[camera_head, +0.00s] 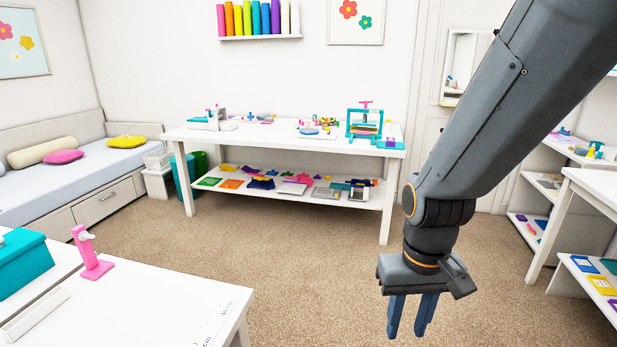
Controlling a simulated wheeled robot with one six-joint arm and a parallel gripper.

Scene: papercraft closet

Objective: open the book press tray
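A small book press (364,123) with a teal frame and a pink screw handle on top stands at the right part of the long white table against the back wall. It is far off and small, so I cannot tell its tray apart clearly or see how far out it is. My gripper (406,334) hangs pointing down at the lower right, over the carpet and well in front of the table, apart from the press. Its two blue fingers are apart with a gap between them, and nothing shows in it.
The long white table (270,136) has a lower shelf with several papers and tools. A white desk (150,312) with a teal box (22,268) and a pink stand (92,257) fills the lower left. White shelves stand at the right. The carpet (290,255) between is clear.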

